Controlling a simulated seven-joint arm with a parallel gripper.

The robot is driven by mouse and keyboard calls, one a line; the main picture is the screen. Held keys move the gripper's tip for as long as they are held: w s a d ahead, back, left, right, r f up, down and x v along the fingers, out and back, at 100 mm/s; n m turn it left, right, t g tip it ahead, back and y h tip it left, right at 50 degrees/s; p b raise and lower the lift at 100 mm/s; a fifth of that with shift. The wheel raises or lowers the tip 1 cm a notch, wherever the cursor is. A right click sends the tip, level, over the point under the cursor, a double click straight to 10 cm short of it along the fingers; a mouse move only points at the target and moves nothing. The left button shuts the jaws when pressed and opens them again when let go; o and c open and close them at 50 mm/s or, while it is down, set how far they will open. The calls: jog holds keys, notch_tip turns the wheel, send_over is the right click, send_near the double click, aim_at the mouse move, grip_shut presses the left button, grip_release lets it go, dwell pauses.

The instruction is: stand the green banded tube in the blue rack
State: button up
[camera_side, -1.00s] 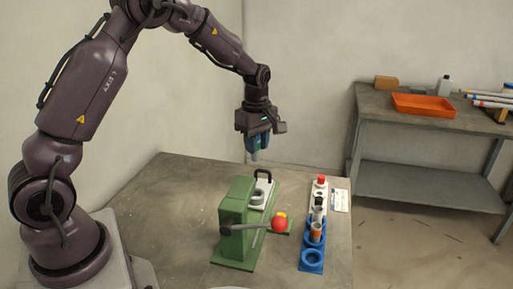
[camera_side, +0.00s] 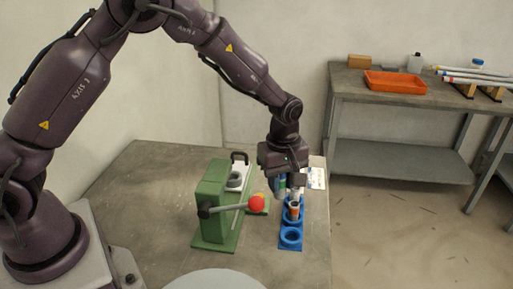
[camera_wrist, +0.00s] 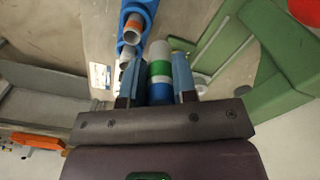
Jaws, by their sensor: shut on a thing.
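My gripper (camera_wrist: 156,82) is shut on the green banded tube (camera_wrist: 159,71), which has white, green and blue bands in the wrist view. In the side view my gripper (camera_side: 283,188) is at the back part of the blue rack (camera_side: 291,247), and a bit of the green tube (camera_side: 281,184) shows at the fingers. In the wrist view the blue rack (camera_wrist: 148,7) is at the top, just left of the tube, and they look apart. An orange-banded tube (camera_side: 295,211) stands in the rack. The front ring is empty.
A green press (camera_side: 209,207) with a red-knobbed lever (camera_side: 257,204) stands close left of the rack. Behind it is a white part with a black handle (camera_side: 240,157). A side bench (camera_side: 350,82) holds an orange tray (camera_side: 395,82) and several tubes.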

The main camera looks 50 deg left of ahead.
jog(key=shift+m, duration=0.6)
jog(key=d, duration=0.1)
jog(key=d+f, duration=0.1)
jog(key=d, duration=0.1)
jog(key=d+f, duration=0.1)
jog(key=d, duration=0.1)
jog(key=shift+s+d+f, duration=0.1)
jog(key=shift+s+d, duration=0.05)
jog(key=shift+s, duration=0.2)
jog(key=shift+w+f, duration=0.15)
jog(key=shift+f, duration=1.1)
jog(key=shift+w+f, duration=0.1)
jog(key=shift+f, duration=1.15)
jog(key=shift+f, duration=0.25)
jog(key=shift+f, duration=0.95)
jog(key=o, duration=1.2)
